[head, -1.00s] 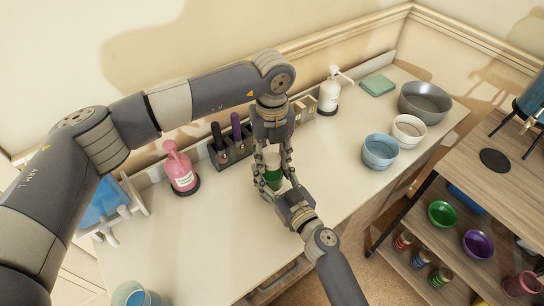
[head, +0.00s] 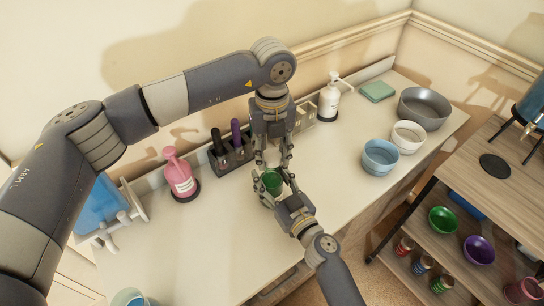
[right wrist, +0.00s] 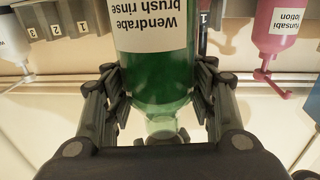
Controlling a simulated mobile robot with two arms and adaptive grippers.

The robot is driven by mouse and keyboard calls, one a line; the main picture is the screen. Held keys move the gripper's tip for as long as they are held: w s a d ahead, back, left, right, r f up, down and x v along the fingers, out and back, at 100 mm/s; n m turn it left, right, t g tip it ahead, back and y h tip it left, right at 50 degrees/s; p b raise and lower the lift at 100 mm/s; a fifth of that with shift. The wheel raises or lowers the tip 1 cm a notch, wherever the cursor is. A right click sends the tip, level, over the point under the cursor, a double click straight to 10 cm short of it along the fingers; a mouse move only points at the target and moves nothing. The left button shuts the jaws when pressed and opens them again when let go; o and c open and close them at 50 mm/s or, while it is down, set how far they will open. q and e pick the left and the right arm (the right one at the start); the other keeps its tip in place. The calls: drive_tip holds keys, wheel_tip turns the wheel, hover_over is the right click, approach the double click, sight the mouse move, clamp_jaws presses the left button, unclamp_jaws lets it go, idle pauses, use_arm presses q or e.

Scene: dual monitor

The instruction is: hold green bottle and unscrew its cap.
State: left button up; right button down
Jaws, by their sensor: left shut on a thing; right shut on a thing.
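The green bottle (head: 271,181) is near the middle of the white table in the head view. In the right wrist view the bottle (right wrist: 152,75) fills the centre, its white label upside down. The pale neck end (right wrist: 162,127) is toward the bottom of that picture. My right gripper (head: 282,186) comes in from the lower right and is shut on the bottle; its fingers (right wrist: 153,95) flank it. My left gripper (head: 272,165) points down from above, shut at the bottle's top on the cap. The cap is mostly hidden by the fingers; I cannot tell whether it is free of the neck.
A pink lotion bottle (head: 181,178) and a dark holder (head: 232,157) stand left of the grippers. A white pump bottle (head: 329,101), blue bowl (head: 380,155), white bowl (head: 408,135) and grey bowl (head: 425,107) are to the right.

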use_arm(q)
wheel_tip(320, 180, up, 2)
drive_tip(key=shift+r, duration=0.1)
use_arm(e)
drive_tip(key=c, duration=0.6)
unclamp_jaws()
